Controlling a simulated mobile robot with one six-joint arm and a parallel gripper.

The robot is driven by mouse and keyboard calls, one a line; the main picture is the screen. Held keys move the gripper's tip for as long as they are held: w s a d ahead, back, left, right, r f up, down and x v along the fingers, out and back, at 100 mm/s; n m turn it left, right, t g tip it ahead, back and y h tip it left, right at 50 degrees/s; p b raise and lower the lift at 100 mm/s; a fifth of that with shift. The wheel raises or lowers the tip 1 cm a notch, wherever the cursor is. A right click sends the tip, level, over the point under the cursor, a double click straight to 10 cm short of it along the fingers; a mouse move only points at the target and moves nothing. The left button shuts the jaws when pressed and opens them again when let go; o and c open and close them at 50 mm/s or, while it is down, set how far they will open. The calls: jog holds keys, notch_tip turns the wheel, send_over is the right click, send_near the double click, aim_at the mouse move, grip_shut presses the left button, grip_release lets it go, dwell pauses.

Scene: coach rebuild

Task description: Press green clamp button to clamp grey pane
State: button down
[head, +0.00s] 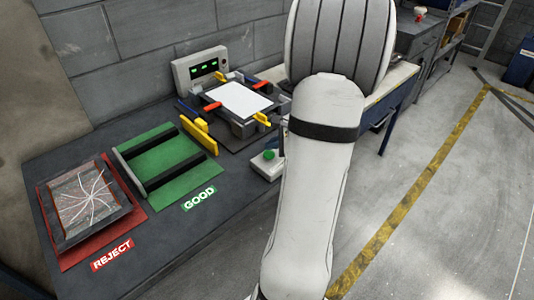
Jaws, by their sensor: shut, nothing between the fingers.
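The pane (240,98) lies flat in the clamp fixture (243,128) at the back of the bench. It looks pale, almost white. Red and yellow clamp pieces stand around its edges; I cannot tell whether they press on it. The green clamp button (269,155) sits on a small light-grey box in front of the fixture, just left of my arm. My arm crosses the view and hides what lies behind it. My gripper is hidden behind the arm; a dark sliver beside the button may be part of it, but I cannot be sure.
A display box (200,67) with green lights stands behind the fixture. The green GOOD tray (185,178) is empty between dark rails. A cracked pane (88,200) lies on the red REJECT tray (128,222). The bench front (190,245) is clear. Open floor lies right.

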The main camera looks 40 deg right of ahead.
aim_at(272, 155)
jog(key=shift+r, duration=0.1)
notch_tip(272, 155, up, 5)
jog(key=p, duration=0.3)
jog(key=shift+p, duration=0.4)
dwell(0.6)
jog(key=s+a+r+n+g+y, duration=0.1)
jog(key=a+r+n+g, duration=0.1)
jog(key=a+n, duration=0.5)
jog(key=a+r+n+g+y, duration=0.1)
jog(key=a+r+n+g, duration=0.15)
jog(key=a, duration=0.85)
jog(key=s+a+r+n+g+h, duration=0.1)
jog(key=s+a+r+n+h, duration=0.2)
jog(key=s+a+n, duration=0.7)
jog(key=s+n+h, duration=0.1)
jog(key=n, duration=0.3)
jog(key=shift+s+h, duration=0.3)
